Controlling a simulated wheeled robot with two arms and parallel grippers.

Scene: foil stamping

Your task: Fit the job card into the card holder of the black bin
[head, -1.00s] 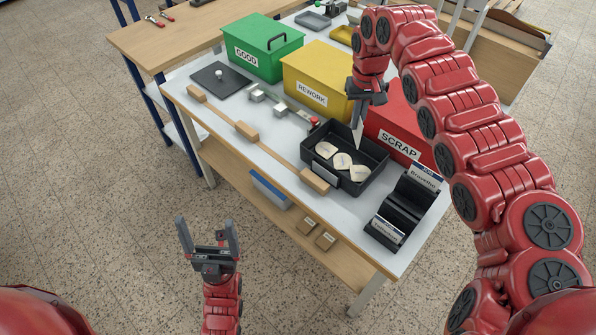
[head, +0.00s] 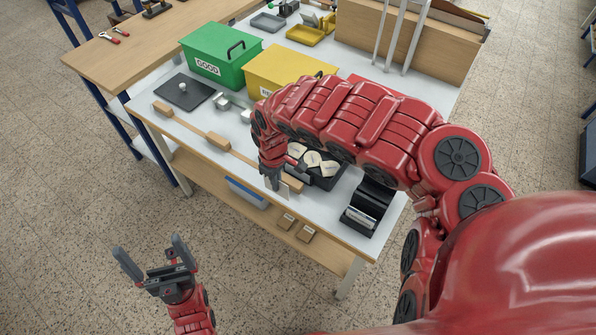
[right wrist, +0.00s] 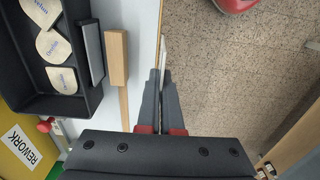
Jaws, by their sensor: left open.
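The black bin (head: 328,182) stands on the bench with several pale rounded pieces in it, partly hidden behind my right arm. It also shows at the left of the right wrist view (right wrist: 92,98). Its card holder (right wrist: 91,52) is a grey plate on its outer wall. My right gripper (head: 272,183) is shut on the thin white job card (right wrist: 163,52), seen edge-on in the right wrist view. The card is apart from the holder, beyond the wooden block and over the bench's front edge. My left gripper (head: 149,252) is open and empty, over the floor before the bench.
A wooden block (right wrist: 117,57) on a strip lies between card and holder. A black card rack (head: 370,203) stands right of the bin. The green GOOD box (head: 212,62) and yellow REWORK box (head: 275,70) stand behind. Floor in front is clear.

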